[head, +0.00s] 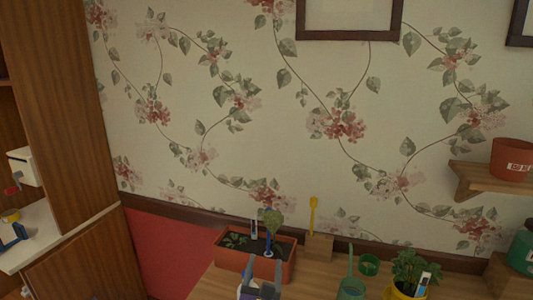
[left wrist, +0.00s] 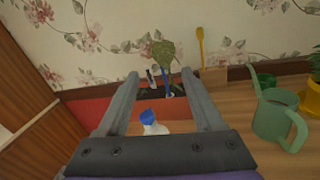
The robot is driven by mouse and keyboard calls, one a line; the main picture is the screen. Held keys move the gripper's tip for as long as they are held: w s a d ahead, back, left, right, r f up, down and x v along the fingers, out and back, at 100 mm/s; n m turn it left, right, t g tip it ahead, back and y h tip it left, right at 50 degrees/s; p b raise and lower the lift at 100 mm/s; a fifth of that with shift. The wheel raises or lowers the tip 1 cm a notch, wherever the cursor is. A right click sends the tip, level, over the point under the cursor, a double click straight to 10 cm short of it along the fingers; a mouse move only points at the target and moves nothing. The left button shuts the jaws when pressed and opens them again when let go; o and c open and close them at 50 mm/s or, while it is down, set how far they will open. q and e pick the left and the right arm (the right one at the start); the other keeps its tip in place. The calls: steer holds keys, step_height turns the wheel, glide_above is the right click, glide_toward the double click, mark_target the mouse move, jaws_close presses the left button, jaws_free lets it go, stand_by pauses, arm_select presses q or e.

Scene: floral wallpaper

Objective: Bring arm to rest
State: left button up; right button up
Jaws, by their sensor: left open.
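My left gripper (head: 263,262) shows at the bottom middle of the head view, in front of the orange planter (head: 228,260). In the left wrist view, its two grey fingers (left wrist: 160,74) stand apart with a clear gap. A small white thing with a blue top (left wrist: 151,121) shows low between the fingers, apart from both; I cannot tell its distance. The planter holds dark soil, a leafy green plant (head: 273,221) and upright markers. The fingers partly hide the planter in the wrist view. My right gripper is not in view.
A wooden block with a yellow tool (head: 313,215), a green watering can (head: 351,288) and a yellow pot with a plant (head: 408,268) stand right on the wooden table (head: 215,286). A shelf (head: 485,178) juts from the wall. A wooden cabinet (head: 60,100) stands left.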

arm_select(q)
steer(key=s+a+f+m+g+y, duration=0.1)
steer(key=s+a+f+m+g, duration=0.5)
steer(key=s+m, duration=0.7)
steer(key=s+a+f+m+g, duration=0.6)
steer(key=s+a+f+m, duration=0.5)
steer(key=m, duration=0.8)
step_height(320, 180, down, 2)
steer(key=shift+s+a+m+g+y, duration=0.15)
steer(key=shift+s+m+g+y, duration=0.2)
steer(key=shift+s, duration=0.5)
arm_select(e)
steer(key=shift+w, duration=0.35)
